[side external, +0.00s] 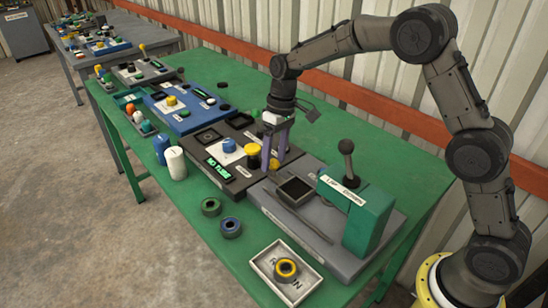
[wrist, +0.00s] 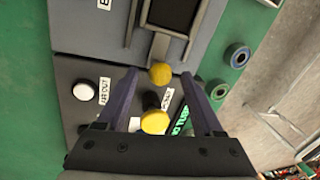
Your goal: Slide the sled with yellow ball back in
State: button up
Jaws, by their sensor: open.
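The sled (side external: 281,199) is a grey slide carrying a square dark box, on a grey base beside a green lever press (side external: 362,222). In the wrist view the sled's box (wrist: 172,12) is at the top, with a grey bar running down to the yellow ball (wrist: 160,73). The yellow ball also shows in the side view (side external: 274,163), at the sled's left end. My gripper (side external: 275,161) points down at the ball. Its fingers are open on either side of the ball with gaps; in the wrist view my gripper (wrist: 159,76) has the ball between its tips.
A black panel with a yellow knob (side external: 252,149) and a blue knob (side external: 229,145) stands just left of my gripper. The press has a black ball-topped lever (side external: 346,147). Rings (side external: 230,227) and a white tray (side external: 260,264) lie at the table's front.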

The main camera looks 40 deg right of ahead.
jog(key=shift+f, duration=0.3)
grip_shut()
dwell(1.3)
